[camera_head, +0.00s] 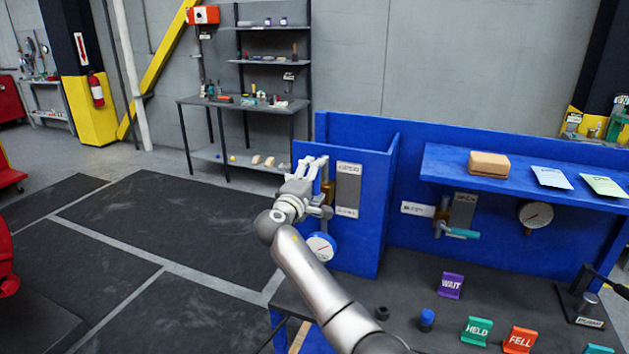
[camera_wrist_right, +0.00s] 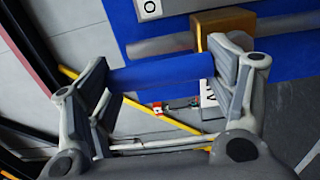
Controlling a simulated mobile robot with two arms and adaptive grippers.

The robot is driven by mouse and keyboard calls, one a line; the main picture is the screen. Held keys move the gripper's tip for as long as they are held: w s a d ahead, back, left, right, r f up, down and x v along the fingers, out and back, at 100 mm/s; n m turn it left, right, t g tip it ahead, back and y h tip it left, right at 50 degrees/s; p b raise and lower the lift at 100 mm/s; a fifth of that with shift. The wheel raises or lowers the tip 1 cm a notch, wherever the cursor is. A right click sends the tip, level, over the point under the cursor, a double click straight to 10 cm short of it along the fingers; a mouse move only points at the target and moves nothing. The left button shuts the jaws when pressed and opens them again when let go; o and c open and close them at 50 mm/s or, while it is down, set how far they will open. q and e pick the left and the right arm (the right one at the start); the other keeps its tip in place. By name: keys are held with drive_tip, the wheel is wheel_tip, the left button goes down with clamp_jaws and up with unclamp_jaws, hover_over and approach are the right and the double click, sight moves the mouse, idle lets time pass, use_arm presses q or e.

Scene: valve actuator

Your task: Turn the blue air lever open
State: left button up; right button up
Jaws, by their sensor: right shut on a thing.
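The blue lever (camera_wrist_right: 165,72) shows in the right wrist view as a flat blue bar spanning the space between my finger pads. My right gripper (camera_wrist_right: 158,80) is shut on it, with one pad at each end of the bar. A brass valve body (camera_wrist_right: 222,22) sits just behind the right finger. In the head view my right gripper (camera_head: 313,167) is at the left blue panel, in front of the brass valve (camera_head: 328,186), and hides the lever. My left gripper is not in view.
A round gauge (camera_head: 321,247) is below my right gripper. A second valve with a teal lever (camera_head: 460,233) is on the back panel, beside another gauge (camera_head: 535,214). Signs marked WAIT (camera_head: 450,286), HELD (camera_head: 476,330) and FELL (camera_head: 520,340) stand on the dark bench.

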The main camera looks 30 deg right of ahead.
drive_tip(key=o, duration=1.4)
drive_tip(key=shift+o, duration=0.2)
drive_tip(key=v, duration=1.2)
